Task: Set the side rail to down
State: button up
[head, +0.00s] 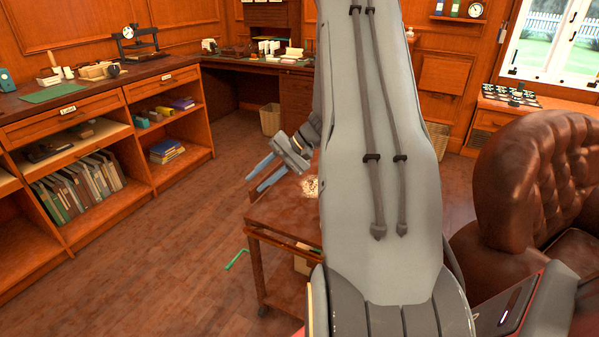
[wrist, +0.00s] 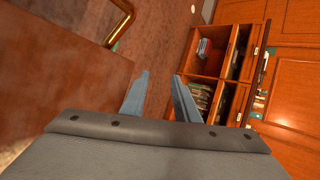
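A wooden trolley with a brown top (head: 283,212) stands left of my arm. It also fills the left of the wrist view (wrist: 50,75). A bent brass rod (wrist: 123,22) shows beside its edge in the wrist view. I cannot tell for sure whether this rod is the side rail, or whether the rail is up or down. My gripper (head: 256,176) is above the trolley's far left edge. Its two blue fingers (wrist: 161,77) are apart with nothing between them. My arm hides the right part of the trolley.
A green bent rod (head: 236,260) shows left of the trolley, low near the floor. Low shelves with books (head: 85,188) line the left wall. A brown leather armchair (head: 530,175) stands at the right.

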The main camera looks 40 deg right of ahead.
jog(key=w+d+f+t, duration=0.1)
jog(key=d, duration=0.3)
jog(key=w+d+f+m+t+b, duration=0.1)
jog(key=d+f+t, duration=0.1)
jog(key=d, duration=0.2)
jog(key=w+d+f+m+t+b, duration=0.1)
jog(key=d, duration=0.4)
jog(key=shift+f+t, duration=0.3)
jog(key=d+f+t, duration=0.1)
jog(key=d, duration=0.3)
jog(key=d+f+m+t+h+b, duration=0.1)
jog(key=d+t, duration=0.1)
jog(key=d, duration=0.3)
jog(key=s+d+m+t+h, duration=0.1)
jog(key=d, duration=0.3)
jog(key=shift+d+f+t+b, duration=0.2)
jog(key=shift+f+t+b, duration=0.1)
jog(key=shift+f, duration=0.1)
jog(key=shift+w+d+h, duration=0.2)
jog(key=shift+h, duration=0.1)
jog(key=x, duration=0.7)
jog(key=shift+w+a, duration=0.1)
grip_shut()
